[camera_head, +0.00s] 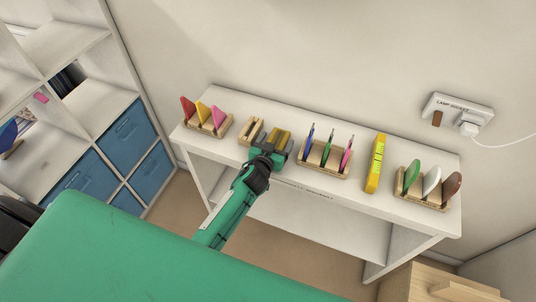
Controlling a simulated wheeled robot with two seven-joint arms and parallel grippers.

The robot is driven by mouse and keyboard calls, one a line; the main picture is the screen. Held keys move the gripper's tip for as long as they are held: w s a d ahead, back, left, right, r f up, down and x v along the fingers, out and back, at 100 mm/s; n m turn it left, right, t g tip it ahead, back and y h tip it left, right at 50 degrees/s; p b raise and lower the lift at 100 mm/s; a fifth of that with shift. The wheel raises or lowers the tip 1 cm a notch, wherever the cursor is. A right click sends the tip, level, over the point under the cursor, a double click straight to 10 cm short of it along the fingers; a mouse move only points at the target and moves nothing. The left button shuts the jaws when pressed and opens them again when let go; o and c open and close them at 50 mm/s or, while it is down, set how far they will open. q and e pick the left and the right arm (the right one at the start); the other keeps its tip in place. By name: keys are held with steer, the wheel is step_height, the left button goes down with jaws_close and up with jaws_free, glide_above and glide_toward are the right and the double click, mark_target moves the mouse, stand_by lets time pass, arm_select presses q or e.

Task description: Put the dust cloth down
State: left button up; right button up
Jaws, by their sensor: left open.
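A mustard-yellow folded piece, which looks like the dust cloth (281,136), is at a small wooden holder (252,130) on the white table. My left gripper (272,150) is open right at its front side, reaching in from below. The gripper hides the cloth's lower part and part of the holder. I cannot tell whether the fingers touch the cloth or whether it rests fully in the holder. My right gripper is not in view.
A wall socket (457,110) is behind. Shelves with blue bins (124,137) stand left.

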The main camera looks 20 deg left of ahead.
arm_select(q)
steer(key=s, duration=0.3)
steer(key=s+r+b, duration=0.1)
steer(key=s, duration=0.2)
steer(key=s+r+b, duration=0.1)
steer(key=s, duration=0.3)
steer(key=shift+a, duration=0.15)
steer(key=shift+s+r, duration=0.1)
steer(key=shift+s, duration=0.1)
steer(key=shift+a, duration=0.1)
